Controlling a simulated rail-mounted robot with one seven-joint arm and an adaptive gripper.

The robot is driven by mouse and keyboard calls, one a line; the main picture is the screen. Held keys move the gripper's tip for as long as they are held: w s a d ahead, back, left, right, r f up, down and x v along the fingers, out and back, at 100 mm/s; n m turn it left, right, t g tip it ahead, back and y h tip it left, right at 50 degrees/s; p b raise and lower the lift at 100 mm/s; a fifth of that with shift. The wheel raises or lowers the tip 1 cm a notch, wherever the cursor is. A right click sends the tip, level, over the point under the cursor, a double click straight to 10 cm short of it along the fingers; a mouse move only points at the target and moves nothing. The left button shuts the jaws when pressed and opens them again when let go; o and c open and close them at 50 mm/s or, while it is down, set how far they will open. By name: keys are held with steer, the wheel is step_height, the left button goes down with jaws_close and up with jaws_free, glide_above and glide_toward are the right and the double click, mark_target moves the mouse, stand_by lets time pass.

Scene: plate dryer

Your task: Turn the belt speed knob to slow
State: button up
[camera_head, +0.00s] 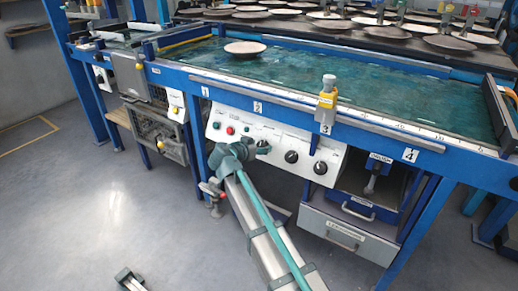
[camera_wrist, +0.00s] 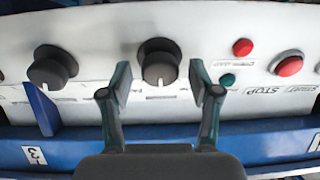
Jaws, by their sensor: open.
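A white control panel (camera_head: 275,138) on the blue frame carries dark round knobs. In the wrist view one knob (camera_wrist: 158,62) is between and just beyond my open fingertips (camera_wrist: 160,88), with gaps on both sides. Its white pointer mark is at its lower edge in that view. A second dark knob (camera_wrist: 52,67) is to the left, also with a white mark low on it. The label lettering is too small and inverted to tell which knob sets belt speed. In the head view my gripper (camera_head: 246,151) is at the panel, partly covering it.
Beside the knob are a small red button (camera_wrist: 242,47), a green button (camera_wrist: 227,80) and a larger red button (camera_wrist: 288,66) marked STOP. A blue post (camera_wrist: 42,110) stands near the left knob. A plate (camera_head: 245,48) lies on the green belt (camera_head: 330,80); drawers (camera_head: 345,235) are below.

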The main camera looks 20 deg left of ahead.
steer(key=c, duration=1.1)
steer(key=shift+r+n+p, duration=0.1)
steer(key=shift+n+p, duration=0.3)
steer(key=shift+p, duration=0.05)
steer(key=n+p, duration=0.3)
steer(key=shift+r+n+y, duration=0.15)
steer(key=shift+n+y, duration=0.15)
steer(key=shift+y, duration=0.1)
steer(key=n+p, duration=0.3)
steer(key=shift+f+n+p, duration=0.2)
steer(key=shift+n+p, duration=0.6)
steer(key=shift+n, duration=0.2)
steer(key=shift+y, duration=0.3)
